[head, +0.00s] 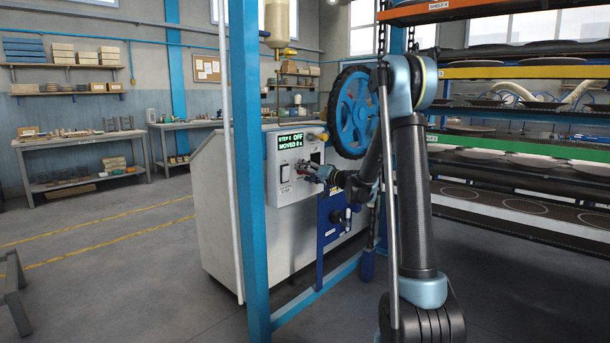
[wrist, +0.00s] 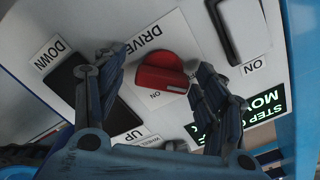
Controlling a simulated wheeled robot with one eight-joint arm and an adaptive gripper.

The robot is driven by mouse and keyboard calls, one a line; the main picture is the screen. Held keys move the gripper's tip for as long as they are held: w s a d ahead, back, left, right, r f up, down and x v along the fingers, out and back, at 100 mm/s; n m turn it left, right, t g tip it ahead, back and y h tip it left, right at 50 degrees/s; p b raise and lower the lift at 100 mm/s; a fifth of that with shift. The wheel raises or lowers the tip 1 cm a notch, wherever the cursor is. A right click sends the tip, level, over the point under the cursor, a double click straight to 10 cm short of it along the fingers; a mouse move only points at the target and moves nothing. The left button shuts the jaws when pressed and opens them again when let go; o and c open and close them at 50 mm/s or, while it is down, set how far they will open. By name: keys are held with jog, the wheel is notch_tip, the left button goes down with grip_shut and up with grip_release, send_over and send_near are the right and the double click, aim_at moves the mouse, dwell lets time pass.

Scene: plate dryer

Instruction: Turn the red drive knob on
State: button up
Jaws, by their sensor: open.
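The red drive knob (wrist: 162,72) sits on a white panel marked DRIVE in the wrist view, with an ON label on the panel. My gripper (wrist: 161,62) is open, with one finger on each side of the knob in the picture. The right finger looks close to the knob; a gap shows at the left finger. I cannot tell whether either touches it. In the head view my gripper (head: 312,172) is in front of the control panel (head: 287,196) and largely hides the knob.
A black rocker switch (wrist: 82,82) with UP and DOWN labels lies beside the knob. A blue post (head: 250,200) stands before the cabinet (head: 225,215). A blue handwheel (head: 354,112) and racks of plates (head: 520,160) are to the right.

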jog(key=shift+w+a, duration=0.1)
jog(key=shift+a, duration=0.05)
jog(key=shift+c, duration=0.2)
jog(key=c, duration=1)
jog(key=m, duration=0.4)
jog(key=shift+m, duration=0.3)
jog(key=m, duration=0.4)
jog(key=shift+m, duration=0.3)
jog(key=m, duration=0.4)
jog(key=shift+m, duration=2.4)
